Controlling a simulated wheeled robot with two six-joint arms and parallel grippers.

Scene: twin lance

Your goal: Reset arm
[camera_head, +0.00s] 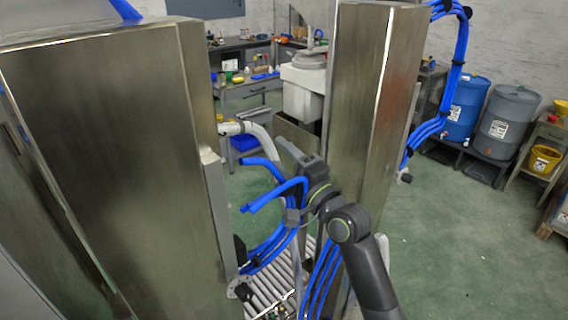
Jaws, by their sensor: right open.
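My right arm (365,265) comes in from the bottom right, dark grey, and reaches up and left into the gap between two tall metal cabinets. My right gripper (290,150) is at its end, in front of the gap, and points up and left. It is open, and I see nothing held in it. Blue hoses (262,205) hang beside and below the gripper; I cannot tell whether they touch it. My left gripper is not in view.
A large metal cabinet (110,150) fills the left, and a metal column (360,100) stands right of the gap. A curved white pipe (255,137) juts from the left cabinet. Metal rollers (285,280) lie low between them. Green floor (465,245) is free at right; drums (505,120) stand behind.

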